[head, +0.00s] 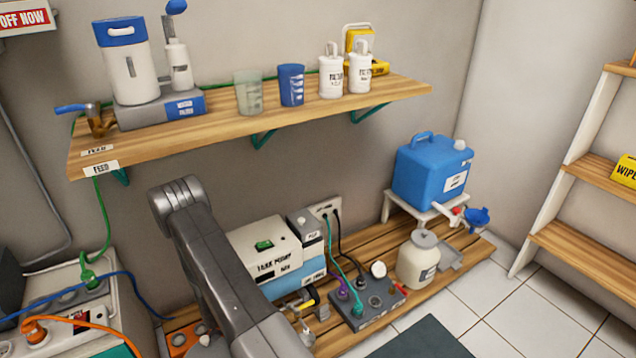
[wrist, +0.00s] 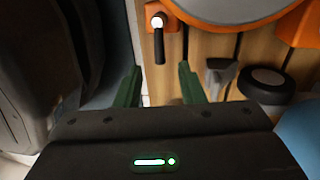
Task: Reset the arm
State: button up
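My gripper (wrist: 160,82) shows in the wrist view with its two green fingers apart and nothing between them. Just beyond the fingertips is a wooden board (wrist: 205,55) carrying an orange block with a white-tipped black lever (wrist: 158,35). I cannot tell the exact distance to it. In the head view my grey arm (head: 205,265) crosses the lower middle, and the gripper itself cannot be seen there.
A wooden shelf (head: 230,133) holds cups and bottles. Below are a tank pump box (head: 262,250), a grey socket block (head: 365,307), a white jar (head: 418,262) and a blue canister (head: 432,175). In the wrist view, a black knob (wrist: 265,82) lies right of the fingers. Tiled floor (head: 540,315) is clear at right.

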notch_tip(320, 180, up, 7)
jog(key=w+p, duration=0.1)
jog(key=p, duration=0.1)
jog(key=f+b, duration=0.1)
jog(key=f, duration=0.3)
jog(key=s+f+b, duration=0.1)
jog(key=f+b, duration=0.1)
jog(key=f, duration=0.3)
jog(key=s+f+b, duration=0.1)
jog(key=f, duration=0.3)
jog(key=shift+s+d+f+b, duration=0.1)
jog(key=shift+d+f+b, duration=0.25)
jog(key=shift+b, duration=0.05)
jog(key=shift+d+r+m+p, duration=0.1)
jog(key=shift+r+m+p, duration=0.3)
jog(key=shift+m+p, duration=0.1)
jog(key=shift+s+d+m+y, duration=0.15)
jog(key=shift+s+m+y, duration=0.2)
jog(key=shift+m, duration=0.55)
